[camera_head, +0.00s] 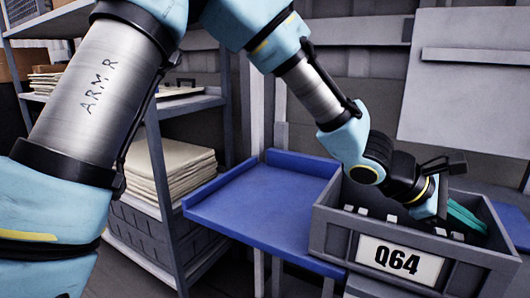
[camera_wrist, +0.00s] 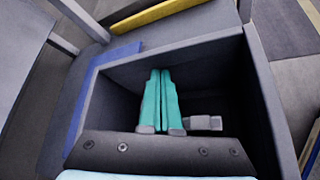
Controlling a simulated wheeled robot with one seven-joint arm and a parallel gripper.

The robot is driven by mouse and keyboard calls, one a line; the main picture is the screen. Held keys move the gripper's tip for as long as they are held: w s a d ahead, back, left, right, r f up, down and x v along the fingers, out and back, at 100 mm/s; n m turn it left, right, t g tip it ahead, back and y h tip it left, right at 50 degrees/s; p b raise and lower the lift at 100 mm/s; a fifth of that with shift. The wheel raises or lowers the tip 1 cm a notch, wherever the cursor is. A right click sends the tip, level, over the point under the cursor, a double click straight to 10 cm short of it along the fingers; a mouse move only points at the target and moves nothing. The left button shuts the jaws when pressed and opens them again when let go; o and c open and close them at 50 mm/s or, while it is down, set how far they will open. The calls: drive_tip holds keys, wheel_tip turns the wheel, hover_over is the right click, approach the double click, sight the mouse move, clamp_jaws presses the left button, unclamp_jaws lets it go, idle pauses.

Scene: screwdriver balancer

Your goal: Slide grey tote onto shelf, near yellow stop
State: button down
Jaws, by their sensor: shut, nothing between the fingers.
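The grey tote (camera_head: 335,230), with a white Q64 label, stands upright at the right end of the blue shelf (camera_head: 265,205). Its front seems to reach past the shelf's front edge. In the wrist view, the tote's rim (camera_wrist: 170,48) surrounds my gripper (camera_wrist: 160,73). My gripper's teal fingers are shut together and empty, inside the tote. In the head view the fingers (camera_head: 482,226) lie low inside the tote's right part. Whether they touch a wall I cannot tell. The yellow stop (camera_wrist: 155,13) shows in the wrist view, beyond the tote and apart from it.
A metal rack (camera_head: 160,165) with stacked folded cloth (camera_head: 165,165) and a grey crate (camera_head: 150,230) stands left of the blue shelf. A grey wall with a pale panel (camera_head: 470,90) is behind. The blue shelf's left part is bare.

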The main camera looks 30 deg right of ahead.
idle(0.3)
drive_tip(key=shift+w+a, duration=0.65)
drive_tip(key=shift+w, duration=0.35)
drive_tip(key=shift+r, duration=0.15)
wheel_tip(320, 180, up, 15)
drive_tip(key=p, duration=1.1)
drive_tip(key=shift+p, duration=0.35)
